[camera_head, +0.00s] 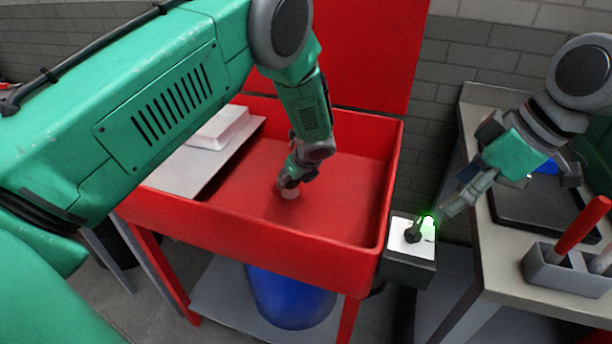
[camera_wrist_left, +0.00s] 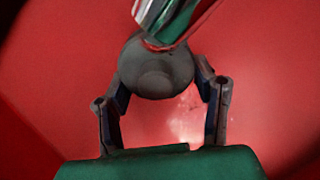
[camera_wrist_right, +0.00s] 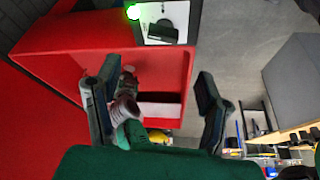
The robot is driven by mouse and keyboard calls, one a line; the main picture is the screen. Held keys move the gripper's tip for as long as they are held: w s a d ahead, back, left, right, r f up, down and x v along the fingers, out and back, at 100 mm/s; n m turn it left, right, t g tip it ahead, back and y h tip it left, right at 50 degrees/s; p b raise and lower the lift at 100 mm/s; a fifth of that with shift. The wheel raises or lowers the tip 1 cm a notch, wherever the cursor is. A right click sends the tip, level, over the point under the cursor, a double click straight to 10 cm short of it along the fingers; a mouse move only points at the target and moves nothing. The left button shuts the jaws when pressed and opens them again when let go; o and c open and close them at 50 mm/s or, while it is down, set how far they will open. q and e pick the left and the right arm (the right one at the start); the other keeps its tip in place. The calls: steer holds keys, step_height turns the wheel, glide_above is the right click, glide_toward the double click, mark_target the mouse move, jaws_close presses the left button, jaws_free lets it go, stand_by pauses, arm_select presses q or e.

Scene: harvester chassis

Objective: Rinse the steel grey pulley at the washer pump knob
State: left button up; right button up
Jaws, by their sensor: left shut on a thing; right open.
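The steel grey pulley (camera_wrist_left: 158,72) shows as a dark grey round body between the fingers of my left gripper (camera_wrist_left: 163,85) in the left wrist view. In the head view this gripper (camera_head: 290,184) is low inside the red washer basin (camera_head: 250,228), shut on the pulley, which is mostly hidden there. The black pump knob (camera_head: 413,232) stands on a small white-topped box (camera_head: 408,268) at the basin's right, beside a lit green light (camera_head: 428,222). My right gripper (camera_head: 450,208) is open and empty just right of the knob, which also shows in the right wrist view (camera_wrist_right: 162,31).
A shiny tube (camera_wrist_left: 165,18) reaches in above the pulley in the left wrist view. A grey shelf (camera_head: 205,160) with a white block (camera_head: 219,127) is at the basin's left. The right-hand bench (camera_head: 500,258) carries a grey holder (camera_head: 565,272) with a red-handled tool (camera_head: 583,225).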

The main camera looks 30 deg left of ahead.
mark_target(417, 224)
steer(key=shift+s+d, duration=0.1)
steer(key=shift+s, duration=0.05)
stand_by(0.3)
steer(key=x, duration=1.2)
steer(key=shift+d+r, duration=0.1)
steer(key=shift+c, duration=0.4)
steer(key=c, duration=1.1)
